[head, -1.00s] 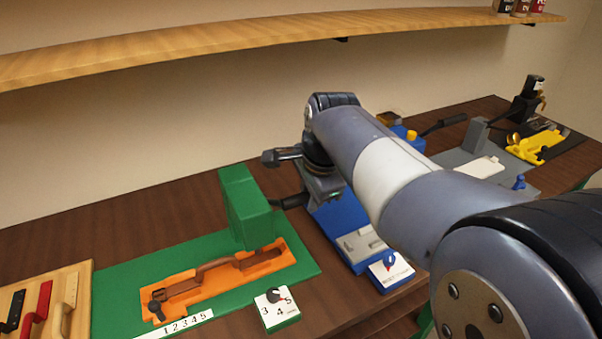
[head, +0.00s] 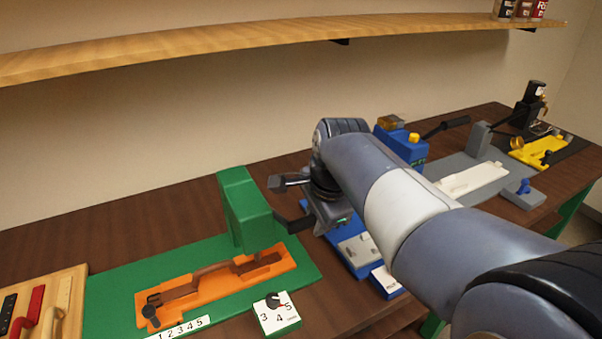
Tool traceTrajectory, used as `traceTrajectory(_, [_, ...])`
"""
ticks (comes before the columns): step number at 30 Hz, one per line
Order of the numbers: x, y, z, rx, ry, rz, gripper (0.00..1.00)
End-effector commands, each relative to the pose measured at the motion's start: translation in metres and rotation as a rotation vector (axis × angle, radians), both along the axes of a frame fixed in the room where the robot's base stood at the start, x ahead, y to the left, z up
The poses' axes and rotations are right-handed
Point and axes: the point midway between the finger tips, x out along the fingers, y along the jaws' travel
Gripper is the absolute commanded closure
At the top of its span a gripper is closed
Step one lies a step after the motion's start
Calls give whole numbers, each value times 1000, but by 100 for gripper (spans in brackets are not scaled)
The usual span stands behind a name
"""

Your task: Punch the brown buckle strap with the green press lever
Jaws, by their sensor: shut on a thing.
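The green press (head: 240,205) stands on a green base (head: 115,300) at centre left. Its dark lever (head: 292,222) sticks out to the right, sloping down. My gripper (head: 320,218) is shut on the lever's outer end; its fingertips are partly hidden by its own body. The brown buckle strap (head: 205,280) lies in the orange holder (head: 220,285), its dark buckle at the left and its right part near the foot of the press. The press head hides whether the punch touches the strap.
A numbered dial box (head: 277,313) and a number strip (head: 180,328) sit in front. A wooden tray (head: 65,285) with straps is at left. Blue (head: 355,245), grey (head: 520,195) and yellow (head: 540,152) stations stand right. A shelf (head: 250,38) runs above.

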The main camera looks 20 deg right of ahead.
Motion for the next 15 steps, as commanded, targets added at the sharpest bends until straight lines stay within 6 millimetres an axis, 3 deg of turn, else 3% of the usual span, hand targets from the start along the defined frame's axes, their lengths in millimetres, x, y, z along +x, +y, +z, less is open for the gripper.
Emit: traceTrajectory(15, [-9, -2, -23, 0, 5, 0, 91])
